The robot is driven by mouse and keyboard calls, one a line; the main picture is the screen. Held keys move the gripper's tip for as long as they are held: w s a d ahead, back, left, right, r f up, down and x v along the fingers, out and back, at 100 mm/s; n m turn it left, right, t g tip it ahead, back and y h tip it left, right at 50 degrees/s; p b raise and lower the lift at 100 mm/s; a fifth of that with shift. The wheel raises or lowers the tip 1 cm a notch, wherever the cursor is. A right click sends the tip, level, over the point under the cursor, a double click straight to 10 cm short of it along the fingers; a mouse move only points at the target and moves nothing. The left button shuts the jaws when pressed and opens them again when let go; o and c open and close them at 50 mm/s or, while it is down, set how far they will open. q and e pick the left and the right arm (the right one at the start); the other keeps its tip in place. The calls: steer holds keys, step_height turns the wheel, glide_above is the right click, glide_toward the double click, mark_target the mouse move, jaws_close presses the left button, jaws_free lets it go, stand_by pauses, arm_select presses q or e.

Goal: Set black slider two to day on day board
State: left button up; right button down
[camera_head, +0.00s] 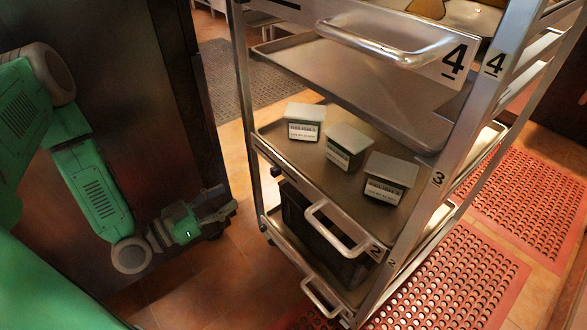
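No day board and no black slider can be made out in this view. My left gripper (222,210) hangs low at the left centre, left of a metal rack cart and apart from it. Its fingers point right toward the cart and nothing shows in them. They are small and dark, so I cannot tell whether they are open or shut. My green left arm comes in from the left edge. My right gripper is not in view.
The metal rack cart (245,90) has numbered shelves. Several lidded containers (348,146) with labels stand on one shelf (290,160); a dark box (310,220) sits below. A dark panel stands behind my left arm. Red perforated mats (460,280) cover floor at right.

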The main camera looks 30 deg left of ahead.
mark_target(271, 171)
arm_select(q)
steer(key=b+x, duration=0.3)
steer(key=x, duration=0.9)
steer(key=shift+w+a, duration=0.1)
steer(key=shift+w, duration=0.15)
steer(key=shift+w+d+r+b, duration=0.15)
steer(key=shift+w+d+b, duration=0.2)
steer(key=shift+w+d, duration=0.1)
steer(key=shift+a, duration=0.1)
